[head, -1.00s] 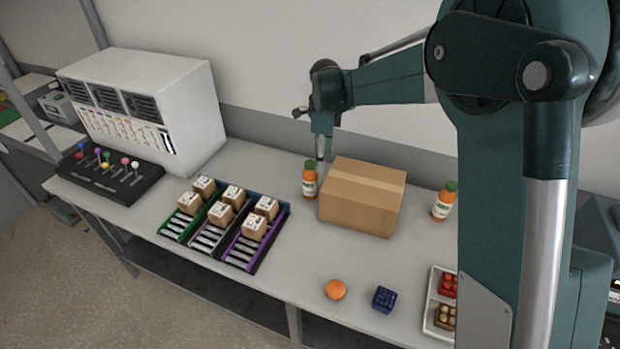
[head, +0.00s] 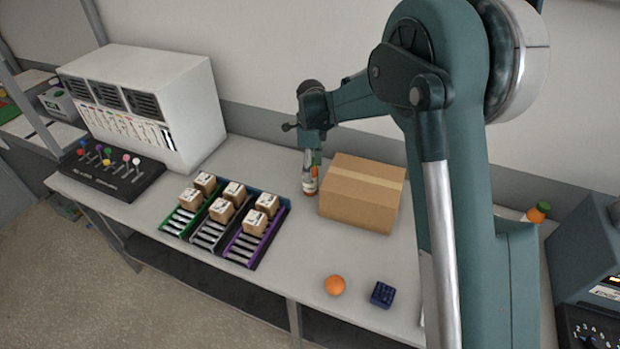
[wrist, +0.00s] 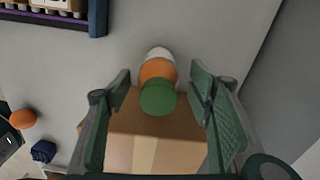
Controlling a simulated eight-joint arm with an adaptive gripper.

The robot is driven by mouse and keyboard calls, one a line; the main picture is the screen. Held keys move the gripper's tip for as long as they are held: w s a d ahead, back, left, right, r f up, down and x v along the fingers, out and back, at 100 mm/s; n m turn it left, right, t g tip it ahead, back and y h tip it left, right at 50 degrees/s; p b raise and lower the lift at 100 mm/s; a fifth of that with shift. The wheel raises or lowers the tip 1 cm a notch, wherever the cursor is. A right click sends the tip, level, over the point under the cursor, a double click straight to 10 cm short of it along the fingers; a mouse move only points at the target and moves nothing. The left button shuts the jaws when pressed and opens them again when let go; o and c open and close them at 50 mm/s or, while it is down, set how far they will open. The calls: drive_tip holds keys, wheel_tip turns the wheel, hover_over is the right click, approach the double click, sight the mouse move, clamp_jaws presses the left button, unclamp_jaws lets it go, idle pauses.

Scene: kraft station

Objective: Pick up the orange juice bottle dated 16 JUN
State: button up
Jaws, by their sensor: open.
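An orange juice bottle (head: 309,186) with a green cap and pale label stands upright just left of the cardboard box. Its date is too small to read. My gripper (head: 311,165) is over this bottle from above, its fingers partly covering it. In the wrist view the green cap (wrist: 158,98) sits between the two spread fingers of my gripper (wrist: 161,85), with gaps on both sides. The gripper is open. Another orange item with a green top (head: 538,212), seemingly a bottle, is partly hidden behind my arm at the right.
A cardboard box (head: 362,195) stands close to the right of the bottle; it also shows in the wrist view (wrist: 185,152). Slotted racks (head: 243,249) with small boxes are at left. An orange (head: 334,285) and a blue block (head: 382,295) lie in front.

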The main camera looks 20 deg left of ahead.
drive_tip(key=shift+f, duration=1.15)
drive_tip(key=shift+s+a+f, duration=0.1)
drive_tip(key=shift+f, duration=2.5)
drive_tip(key=c, duration=1.1)
drive_tip(key=shift+c, duration=0.2)
drive_tip(key=shift+r, duration=5)
